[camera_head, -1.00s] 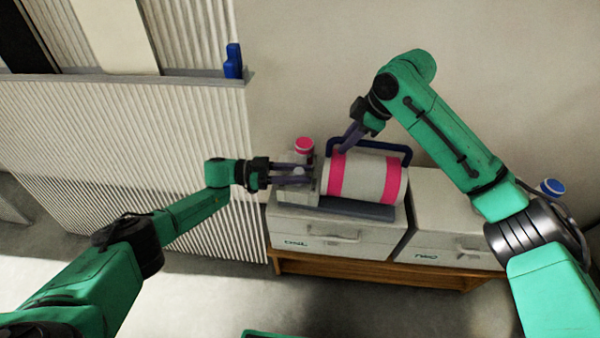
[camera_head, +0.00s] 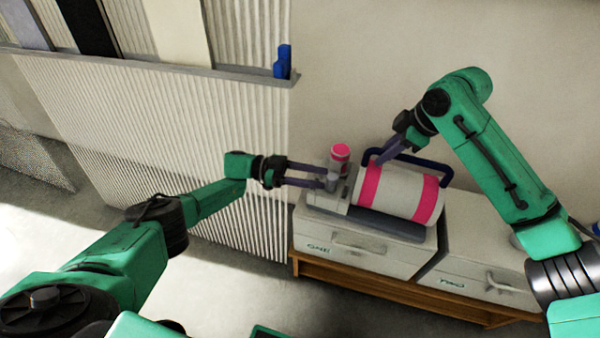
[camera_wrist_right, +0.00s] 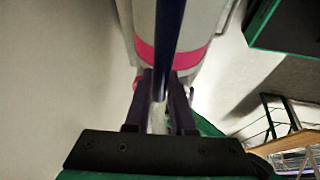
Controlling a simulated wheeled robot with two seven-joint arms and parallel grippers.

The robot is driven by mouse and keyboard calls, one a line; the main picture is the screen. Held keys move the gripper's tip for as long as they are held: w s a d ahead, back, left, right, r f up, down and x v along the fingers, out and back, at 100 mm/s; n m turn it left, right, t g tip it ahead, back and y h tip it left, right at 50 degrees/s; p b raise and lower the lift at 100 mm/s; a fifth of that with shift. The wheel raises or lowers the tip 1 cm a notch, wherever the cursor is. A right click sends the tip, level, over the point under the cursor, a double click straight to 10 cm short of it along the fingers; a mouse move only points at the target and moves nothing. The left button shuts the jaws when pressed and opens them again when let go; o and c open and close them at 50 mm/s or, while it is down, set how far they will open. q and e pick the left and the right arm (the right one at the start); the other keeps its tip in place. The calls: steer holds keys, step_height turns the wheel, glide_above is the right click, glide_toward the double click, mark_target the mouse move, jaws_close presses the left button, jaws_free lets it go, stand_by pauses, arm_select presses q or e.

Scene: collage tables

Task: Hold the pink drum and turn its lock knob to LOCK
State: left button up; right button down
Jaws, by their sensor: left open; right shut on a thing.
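The pink drum (camera_head: 400,192), white with two pink bands, lies on its side on a grey base on a white cabinet. A dark blue handle bar (camera_head: 425,163) runs along its back. My right gripper (camera_head: 380,161) is shut on this handle near the drum's left end; the right wrist view shows the bar (camera_wrist_right: 168,45) between its fingers. A grey fitting with a pink-topped post (camera_head: 341,153) stands at the drum's left end. My left gripper (camera_head: 325,176) is open, its fingers pointing right at this fitting. The lock knob is not clearly visible, and I cannot tell whether the fingers touch anything.
The white drawer cabinets (camera_head: 365,248) stand on a wooden bench (camera_head: 400,292) against the wall. A corrugated panel (camera_head: 190,150) with a ledge and a blue object (camera_head: 283,62) is at the left. The floor in front is mostly clear.

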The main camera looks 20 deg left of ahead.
arm_select(q)
steer(key=a, duration=0.7)
steer(key=shift+s+a, duration=0.2)
steer(key=shift+s, duration=0.1)
arm_select(e)
steer(key=c, duration=0.7)
jaws_free()
arm_select(q)
step_height(320, 180, up, 3)
steer(key=p, duration=0.3)
arm_select(e)
steer(key=v, duration=1.4)
steer(key=shift+s+d+r, duration=0.1)
steer(key=shift+d+r, duration=0.05)
steer(key=shift+r, duration=0.1)
arm_select(q)
steer(key=shift+f, duration=0.1)
